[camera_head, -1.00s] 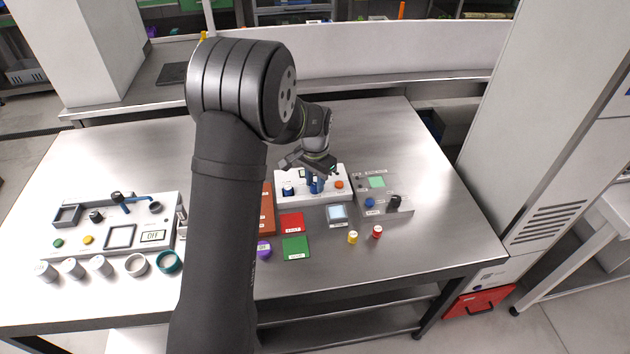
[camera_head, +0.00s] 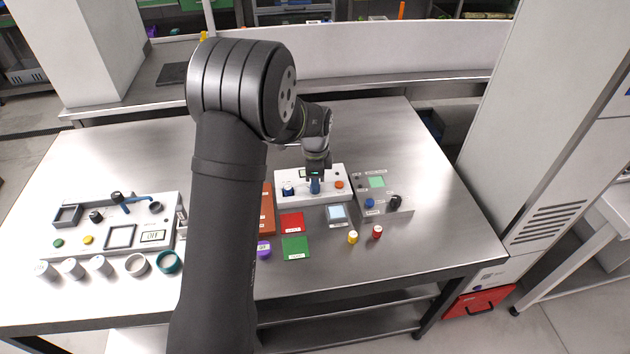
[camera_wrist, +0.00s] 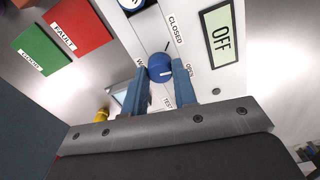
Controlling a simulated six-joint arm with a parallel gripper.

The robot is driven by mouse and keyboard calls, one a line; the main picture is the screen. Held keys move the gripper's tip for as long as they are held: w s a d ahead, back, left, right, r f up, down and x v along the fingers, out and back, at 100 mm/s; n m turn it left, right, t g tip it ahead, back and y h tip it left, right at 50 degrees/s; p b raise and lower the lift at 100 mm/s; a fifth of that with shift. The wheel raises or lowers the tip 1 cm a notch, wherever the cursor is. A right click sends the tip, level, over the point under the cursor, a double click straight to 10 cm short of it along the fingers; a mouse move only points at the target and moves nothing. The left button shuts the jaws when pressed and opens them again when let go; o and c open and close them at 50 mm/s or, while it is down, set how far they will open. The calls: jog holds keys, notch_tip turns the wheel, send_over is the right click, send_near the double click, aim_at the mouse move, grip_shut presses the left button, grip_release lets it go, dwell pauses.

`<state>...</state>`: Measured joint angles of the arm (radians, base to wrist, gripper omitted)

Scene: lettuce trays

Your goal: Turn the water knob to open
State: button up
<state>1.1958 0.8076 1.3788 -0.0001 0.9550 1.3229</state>
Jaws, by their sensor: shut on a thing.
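In the head view, my gripper (camera_head: 315,185) points down at the middle of the white panel (camera_head: 290,198) and mostly hides the knob. A display (camera_wrist: 221,40) on the panel reads OFF.
A red FAULT card (camera_head: 292,222) and a green card (camera_head: 295,247) lie in front of the panel. A grey box with knobs (camera_head: 383,210) stands to its right. A yellow (camera_head: 352,237) and a red small bottle (camera_head: 377,231) stand near the front.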

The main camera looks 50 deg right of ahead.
jog(key=m, duration=0.7)
dwell(0.6)
jog(key=o, duration=1)
notch_tip(320, 180, up, 17)
jog(key=shift+r, duration=0.15)
dwell(0.4)
